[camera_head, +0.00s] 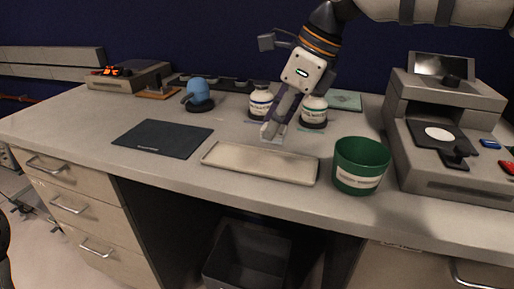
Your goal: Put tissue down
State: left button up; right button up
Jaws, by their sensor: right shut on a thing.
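My right gripper (274,126) reaches down from the top right, over the counter just behind the shallow beige tray (260,163). It is shut on a small pale thing at its fingertips, which seems to be the tissue (268,131). The fingers partly cover it, and I cannot tell whether it touches the counter. A flat pale patch shows on the counter beside the fingertips. My left gripper is not in view.
A green bin (360,165) is right of the tray. A dark mat (163,138) lies left. A grey machine (446,130) fills the right side.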

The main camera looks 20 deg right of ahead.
jog(key=x, duration=0.3)
jog(key=w+x, duration=0.1)
jog(key=x, duration=0.3)
jog(key=shift+w+d, duration=0.2)
jog(key=shift+d, duration=0.05)
jog(key=shift+f, duration=0.25)
jog(key=shift+f, duration=0.2)
jog(key=o, duration=1.1)
jog(key=v, duration=1.2)
jog(key=shift+r, duration=0.25)
